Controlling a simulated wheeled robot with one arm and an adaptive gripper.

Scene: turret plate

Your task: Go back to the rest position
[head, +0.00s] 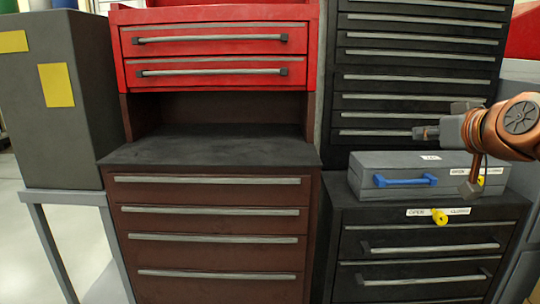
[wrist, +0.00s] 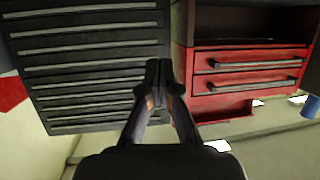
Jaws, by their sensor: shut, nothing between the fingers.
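My gripper (wrist: 158,80) shows in the middle of the wrist view, its two dark fingers together at the tips with nothing between them. It points toward the cabinets, which appear upside down in that view. In the head view my copper-coloured arm reaches in from the right edge, above a grey case (head: 410,187) with a blue handle. The arm's end is in front of the tall black drawer cabinet (head: 420,60). I cannot tell from the head view how far it is from the cabinet.
The grey case lies on a low black drawer cabinet (head: 425,268) with a yellow key-like tag (head: 439,216). A red drawer chest (head: 215,52) sits above a brown drawer unit (head: 208,220) with a bare dark top. A grey box (head: 55,115) stands on a stand at left.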

